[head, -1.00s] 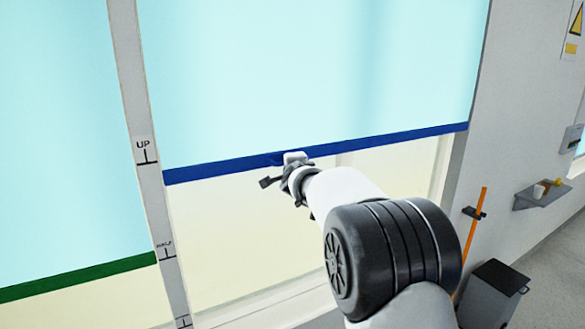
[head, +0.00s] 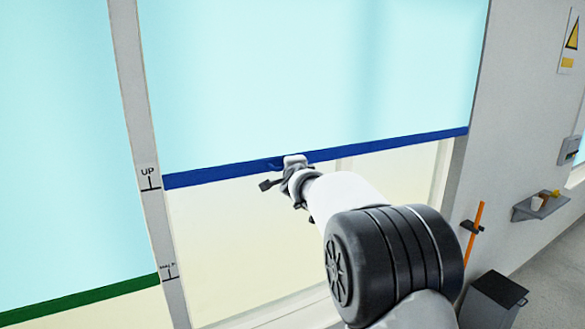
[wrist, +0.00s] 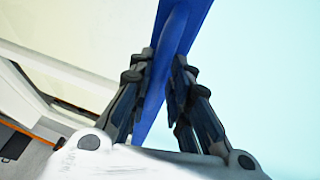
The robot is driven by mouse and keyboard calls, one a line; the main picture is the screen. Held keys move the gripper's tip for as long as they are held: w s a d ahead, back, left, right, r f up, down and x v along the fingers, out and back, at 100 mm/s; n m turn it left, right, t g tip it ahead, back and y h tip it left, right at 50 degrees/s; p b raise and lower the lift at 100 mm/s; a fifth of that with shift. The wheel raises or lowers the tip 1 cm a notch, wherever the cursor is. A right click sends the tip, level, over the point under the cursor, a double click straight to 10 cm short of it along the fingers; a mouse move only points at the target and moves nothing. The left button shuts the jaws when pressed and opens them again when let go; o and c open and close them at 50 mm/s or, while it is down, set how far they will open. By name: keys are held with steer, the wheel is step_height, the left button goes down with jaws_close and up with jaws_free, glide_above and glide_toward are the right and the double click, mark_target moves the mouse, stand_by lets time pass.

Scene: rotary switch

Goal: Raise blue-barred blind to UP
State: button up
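The blue blind (head: 310,80) has a blue bar (head: 400,143) along its lower edge. The bar's left end lies about level with the UP line (head: 150,189) on the white post, perhaps slightly above it. My gripper (head: 290,162) is at the bar, left of its middle. In the wrist view, my gripper (wrist: 160,90) has one finger on each side of a blue part of the bar (wrist: 188,18) and appears closed on it. The fingertips' contact is partly hidden in the head view.
The HALF mark (head: 168,270) is lower on the post. A green-barred blind (head: 80,301) hangs to the left, its bar lower. On the right are a small wall shelf (head: 540,206), an orange pole (head: 475,235) and a dark bin (head: 492,300).

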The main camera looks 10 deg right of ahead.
steer(key=shift+o, duration=0.2)
steer(key=shift+r, duration=0.15)
steer(key=shift+s, duration=0.25)
steer(key=s+a+r, duration=0.1)
steer(key=s+r, duration=0.1)
steer(key=s, duration=0.9)
steer(key=shift+s, duration=0.2)
steer(key=shift+f, duration=0.1)
